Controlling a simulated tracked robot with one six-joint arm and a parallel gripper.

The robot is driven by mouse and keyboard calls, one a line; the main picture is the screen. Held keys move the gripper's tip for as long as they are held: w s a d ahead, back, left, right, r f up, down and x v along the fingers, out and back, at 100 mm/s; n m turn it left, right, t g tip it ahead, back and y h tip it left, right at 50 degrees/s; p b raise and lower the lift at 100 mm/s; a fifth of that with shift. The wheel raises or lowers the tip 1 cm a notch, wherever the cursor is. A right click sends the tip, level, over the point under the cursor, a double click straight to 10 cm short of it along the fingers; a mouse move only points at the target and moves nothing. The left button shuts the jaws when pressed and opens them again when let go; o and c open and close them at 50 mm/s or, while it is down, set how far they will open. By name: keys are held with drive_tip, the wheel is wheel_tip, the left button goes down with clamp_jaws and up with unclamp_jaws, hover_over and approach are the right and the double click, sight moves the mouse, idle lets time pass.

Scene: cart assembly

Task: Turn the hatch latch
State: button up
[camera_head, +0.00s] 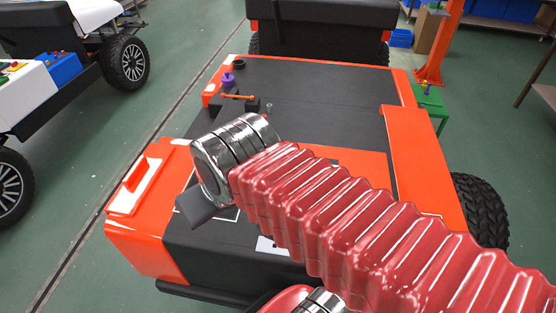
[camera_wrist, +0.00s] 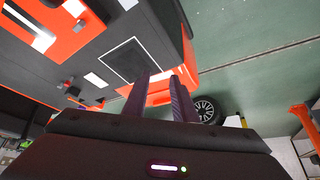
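The orange and black cart (camera_head: 330,90) stands in the middle of the head view. A thin orange bar (camera_head: 237,97) sits on a small black block on its top and looks like a latch, but I cannot tell for sure. A dark, light-outlined square panel (camera_wrist: 129,61) shows in the wrist view; it may be the hatch. My gripper (camera_wrist: 165,74) is open and empty, with a gap between its two dark fingers. They overlap the panel's edge in the picture, and contact cannot be told. In the head view my arm hides part of the cart top.
A purple knob (camera_head: 228,80) and a black round piece (camera_head: 238,64) stand near the orange bar. An orange upright handle (camera_head: 140,171) is on the cart's left edge. Another vehicle (camera_head: 85,50) stands at left, an orange post (camera_head: 438,45) at right. Green floor (camera_head: 175,100) lies open at left.

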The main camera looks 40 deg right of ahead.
drive_tip(key=shift+w+a, duration=0.15)
drive_tip(key=w+d+f+m+g, duration=0.1)
drive_tip(key=d+f+m+g, duration=0.1)
drive_tip(key=d, duration=0.5)
drive_tip(key=w+d+f+m+g, duration=0.2)
drive_tip(key=d+f+m, duration=0.2)
drive_tip(key=d, duration=0.4)
drive_tip(key=w+d+f+m+g, duration=0.1)
drive_tip(key=d+f+m, duration=0.2)
drive_tip(key=d, duration=0.4)
drive_tip(key=shift+w+d+f+m+g, duration=0.15)
drive_tip(key=shift+d+m+g, duration=0.25)
drive_tip(key=shift+m, duration=0.3)
